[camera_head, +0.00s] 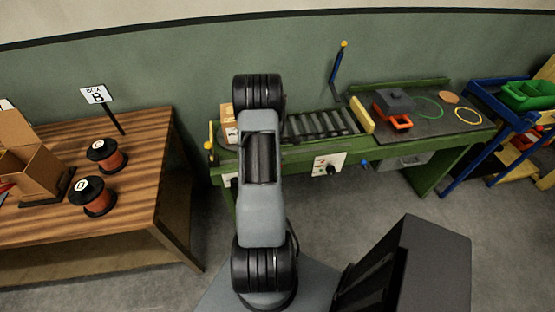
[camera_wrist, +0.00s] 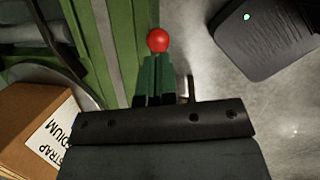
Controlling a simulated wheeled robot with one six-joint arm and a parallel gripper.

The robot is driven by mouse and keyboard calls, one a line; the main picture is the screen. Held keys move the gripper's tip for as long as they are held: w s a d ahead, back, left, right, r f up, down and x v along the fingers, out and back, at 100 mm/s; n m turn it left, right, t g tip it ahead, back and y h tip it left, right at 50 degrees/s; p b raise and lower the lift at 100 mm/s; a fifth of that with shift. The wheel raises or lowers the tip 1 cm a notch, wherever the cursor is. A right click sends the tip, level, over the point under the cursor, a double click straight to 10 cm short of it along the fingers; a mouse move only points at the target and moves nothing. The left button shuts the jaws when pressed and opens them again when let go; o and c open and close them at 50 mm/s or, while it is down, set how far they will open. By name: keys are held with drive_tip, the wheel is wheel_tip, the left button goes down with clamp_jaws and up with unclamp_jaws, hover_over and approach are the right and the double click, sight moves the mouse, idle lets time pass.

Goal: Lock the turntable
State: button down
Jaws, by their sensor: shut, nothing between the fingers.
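In the wrist view, a red ball knob (camera_wrist: 158,40) shows just beyond my gripper (camera_wrist: 157,62), beside the green bench frame. A grey curved rim (camera_wrist: 88,98), which may be the turntable's edge, shows partly under a cardboard box (camera_wrist: 35,125) with a printed label. The same box (camera_head: 229,112) is partly seen behind my arm in the head view, at the bench's left end.
The green bench (camera_head: 440,160) carries a roller conveyor (camera_head: 318,126), a yellow bar (camera_head: 362,115) and a grey device (camera_head: 393,101) with orange handles. A wooden table (camera_head: 145,170) with spools stands left. A blue rack (camera_head: 500,95) stands right.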

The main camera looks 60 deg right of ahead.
drive_tip(key=p+v, duration=0.3)
drive_tip(key=v, duration=0.3)
drive_tip(key=shift+s+d+r, duration=0.25)
drive_tip(key=shift+s+r, duration=0.2)
drive_tip(key=shift+r, duration=0.05)
